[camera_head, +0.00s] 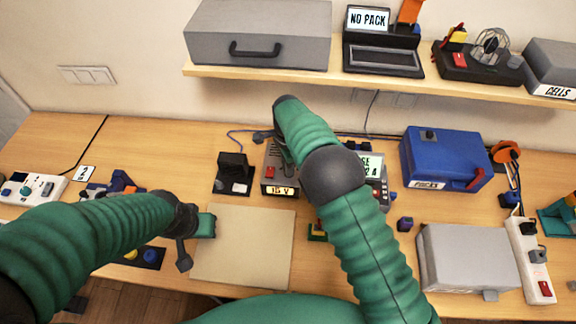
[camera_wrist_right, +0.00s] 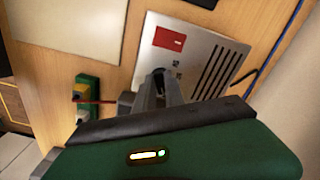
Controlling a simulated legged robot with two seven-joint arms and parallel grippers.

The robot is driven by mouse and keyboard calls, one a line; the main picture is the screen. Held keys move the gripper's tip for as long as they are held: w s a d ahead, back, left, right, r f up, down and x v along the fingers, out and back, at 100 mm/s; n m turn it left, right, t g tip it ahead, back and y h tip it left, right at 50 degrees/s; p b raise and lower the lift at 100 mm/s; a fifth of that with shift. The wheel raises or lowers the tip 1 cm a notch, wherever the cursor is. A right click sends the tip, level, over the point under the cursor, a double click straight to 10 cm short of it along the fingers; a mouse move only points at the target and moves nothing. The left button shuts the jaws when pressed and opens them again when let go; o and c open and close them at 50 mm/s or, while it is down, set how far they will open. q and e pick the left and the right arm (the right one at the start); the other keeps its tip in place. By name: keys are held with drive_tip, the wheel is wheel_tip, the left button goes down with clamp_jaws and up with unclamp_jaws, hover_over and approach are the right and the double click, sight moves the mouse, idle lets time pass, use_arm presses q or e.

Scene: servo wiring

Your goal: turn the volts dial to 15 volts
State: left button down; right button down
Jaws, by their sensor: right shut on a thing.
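The power supply (camera_head: 268,178) is a grey box standing at the back of the table, with a lit display (camera_head: 279,190) on its front edge. The display seems to read 15 V, but the digits are small. My right gripper (camera_head: 280,150) is over its top, partly hidden by my arm. The volts dial is hidden by the fingers there. My left gripper (camera_head: 195,238) is low beside the beige mat; its opening does not show clearly.
The beige mat (camera_head: 243,245) is bare. A black stand (camera_head: 234,172) is left of the supply, and a meter (camera_head: 374,168) is right of it, partly behind my arm. A blue case (camera_head: 445,160) and grey box (camera_head: 465,255) stand at right. A shelf (camera_head: 300,82) hangs above.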

drive_tip(key=c, duration=1.5)
unclamp_jaws()
drive_tip(key=shift+a, duration=0.1)
drive_tip(key=shift+o, duration=0.3)
wheel_tip(320, 180, up, 17)
drive_tip(key=b, duration=0.2)
drive_tip(key=shift+w, duration=0.15)
drive_tip(key=shift+a+f, duration=0.1)
